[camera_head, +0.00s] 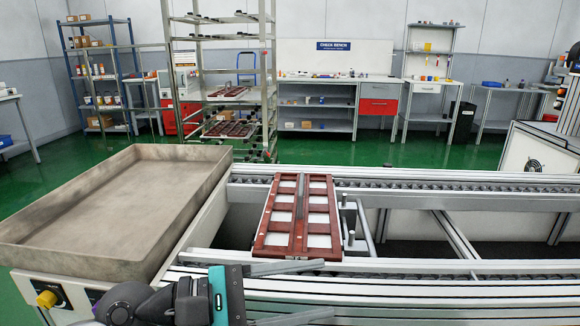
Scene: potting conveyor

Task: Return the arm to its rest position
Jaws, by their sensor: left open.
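My left gripper (300,292) shows at the bottom centre of the head view, low in front of the conveyor's near rail. Its two long grey fingers point right and stand apart, with nothing between them. Part of my left arm and wrist shows at the bottom left. My right gripper is not in the view. A dark red frame tray (281,224) with pale square openings lies across the conveyor (410,180), just beyond the left gripper. The upper finger lies in front of the tray's near edge in the picture; I cannot tell if they touch.
A large empty beige trough (70,262) stands at the left of the conveyor. Upright metal posts (350,222) stand just right of the red tray. A tall rack (222,50), blue shelving and workbenches stand behind. Green floor (350,152) is clear between the conveyor and benches.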

